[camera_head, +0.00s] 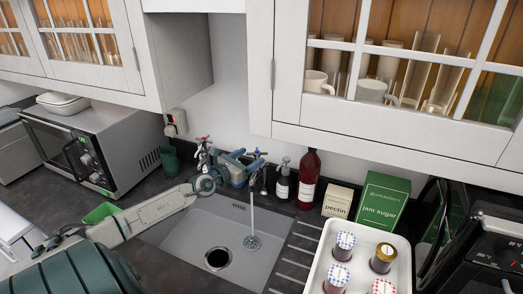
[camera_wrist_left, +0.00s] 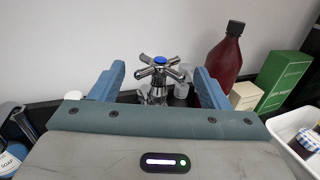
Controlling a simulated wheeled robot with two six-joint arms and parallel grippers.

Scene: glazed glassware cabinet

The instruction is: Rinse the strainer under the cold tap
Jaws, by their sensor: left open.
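The strainer (camera_head: 252,242) appears as a small round metal disc on the floor of the grey sink (camera_head: 185,240), right of the dark open drain hole (camera_head: 217,258). A thin stream of water (camera_head: 253,205) falls onto it. The cold tap (camera_wrist_left: 159,72), a chrome cross handle with a blue cap, shows in the left wrist view. My left gripper (camera_head: 254,162) is open at the back of the sink; its blue fingers (camera_wrist_left: 159,84) stand on either side of the tap handle, with visible gaps. A red-marked tap (camera_head: 203,142) is to the left. My right gripper is out of view.
A dark red bottle (camera_head: 308,180), a small dark bottle (camera_head: 283,178), a pectin box (camera_head: 338,200) and a green jam sugar box (camera_head: 382,202) stand right of the taps. A white tray (camera_head: 402,250) holds several jars. A microwave (camera_head: 95,145) stands left; cabinets (camera_head: 400,125) hang above.

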